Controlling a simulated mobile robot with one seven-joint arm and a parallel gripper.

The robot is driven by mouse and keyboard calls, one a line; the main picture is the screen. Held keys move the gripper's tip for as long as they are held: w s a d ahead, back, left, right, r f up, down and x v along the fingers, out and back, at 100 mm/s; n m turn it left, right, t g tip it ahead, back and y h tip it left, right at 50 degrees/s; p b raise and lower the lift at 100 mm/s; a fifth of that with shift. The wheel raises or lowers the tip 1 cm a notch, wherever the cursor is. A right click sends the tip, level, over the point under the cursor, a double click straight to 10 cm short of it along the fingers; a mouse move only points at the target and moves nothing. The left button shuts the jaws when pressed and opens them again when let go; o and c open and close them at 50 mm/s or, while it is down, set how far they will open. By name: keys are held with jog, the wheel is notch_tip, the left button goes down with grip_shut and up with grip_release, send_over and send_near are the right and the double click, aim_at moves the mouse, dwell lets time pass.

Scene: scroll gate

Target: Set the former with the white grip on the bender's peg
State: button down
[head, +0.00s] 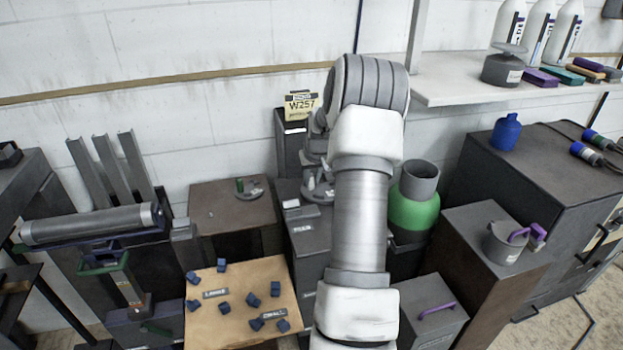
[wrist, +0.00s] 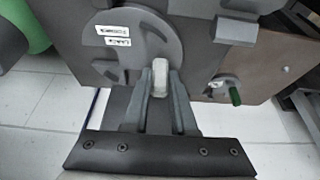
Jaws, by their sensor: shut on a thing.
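In the wrist view my gripper (wrist: 160,88) is shut on the white grip (wrist: 160,72) of a round grey former (wrist: 125,50). The former has two small white labels on its face. Dark grey metal parts (wrist: 237,30), perhaps of the bender, lie close beside and behind it. The peg is not visible, and I cannot tell whether the former touches it. In the head view my arm covers much of this place. A grey disc (head: 318,193) shows just left of my arm, above a dark labelled pedestal (head: 307,243).
Another grey disc with a green grip (head: 248,190) lies on the brown box (head: 205,208) at left. A green gas bottle (head: 411,213) stands close to the right of my arm. A cardboard sheet (head: 205,330) with several blue blocks lies in front.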

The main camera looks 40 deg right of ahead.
jog(key=shift+f, duration=0.1)
dwell(0.8)
jog(key=c, duration=0.7)
grip_release()
jog(key=shift+o, duration=0.3)
jog(key=shift+s+a+f, duration=0.1)
jog(key=shift+f, duration=0.15)
jog(key=p+v, duration=0.1)
jog(key=v, duration=1.6)
jog(key=shift+r, duration=0.3)
jog(key=shift+s, duration=0.1)
